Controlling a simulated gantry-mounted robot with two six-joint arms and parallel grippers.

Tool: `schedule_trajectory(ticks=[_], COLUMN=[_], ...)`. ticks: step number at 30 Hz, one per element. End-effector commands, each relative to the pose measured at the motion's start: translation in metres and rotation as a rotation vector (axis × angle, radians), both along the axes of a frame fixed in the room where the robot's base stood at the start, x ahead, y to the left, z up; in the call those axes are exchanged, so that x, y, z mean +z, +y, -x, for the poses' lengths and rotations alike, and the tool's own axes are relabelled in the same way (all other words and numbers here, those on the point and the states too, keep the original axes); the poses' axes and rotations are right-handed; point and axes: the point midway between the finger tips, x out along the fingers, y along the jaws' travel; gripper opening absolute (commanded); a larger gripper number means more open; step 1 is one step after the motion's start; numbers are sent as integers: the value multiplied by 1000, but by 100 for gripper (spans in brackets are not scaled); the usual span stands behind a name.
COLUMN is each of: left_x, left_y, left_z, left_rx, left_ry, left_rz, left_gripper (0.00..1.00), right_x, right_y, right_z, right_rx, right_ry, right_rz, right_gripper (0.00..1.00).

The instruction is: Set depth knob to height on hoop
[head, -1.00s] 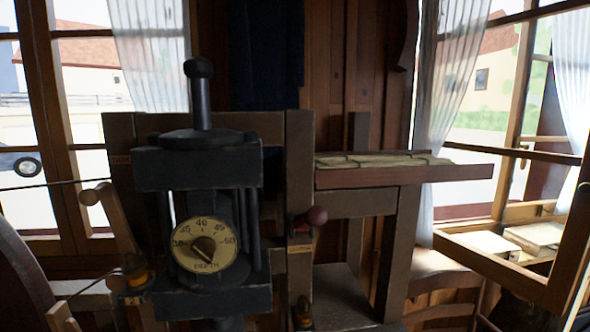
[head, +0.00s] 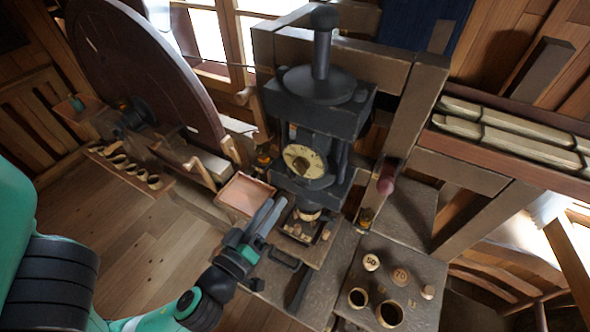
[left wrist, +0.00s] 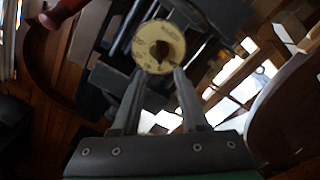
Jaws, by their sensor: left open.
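The depth knob is a dark pointer on a round cream dial (head: 308,160) on the front of the black press (head: 325,105). The dial also shows in the left wrist view (left wrist: 151,34), with the dark knob (left wrist: 160,49) at its middle; its setting is too small to read. My left gripper (head: 273,210) is open and empty, below and left of the dial, its fingers pointing towards the press. In the left wrist view the two fingertips are apart and frame the dial's lower edge. My right gripper is not seen.
Numbered wooden pieces (head: 372,262) and open rings (head: 390,313) stand on the bench right of the press. A shallow tray (head: 246,194) lies left of it. A red-knobbed lever (head: 387,178) stands close on its right. A large dark wheel (head: 140,65) is at left.

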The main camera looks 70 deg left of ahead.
Motion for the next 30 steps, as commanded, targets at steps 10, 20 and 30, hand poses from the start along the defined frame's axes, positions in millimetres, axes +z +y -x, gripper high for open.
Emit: schedule_trajectory(ticks=[10,20,30], left_x=[8,3,2], left_y=[46,71,71], left_z=[-51,-81,-82], left_rx=[6,0,-1], left_ry=[-6,-7,-7], left_rz=[-4,-4,-3], left_gripper=[44,44,24], right_x=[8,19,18], right_y=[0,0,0], right_z=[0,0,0], right_rx=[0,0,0], right_ry=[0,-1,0], right_rz=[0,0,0], right_gripper=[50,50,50])
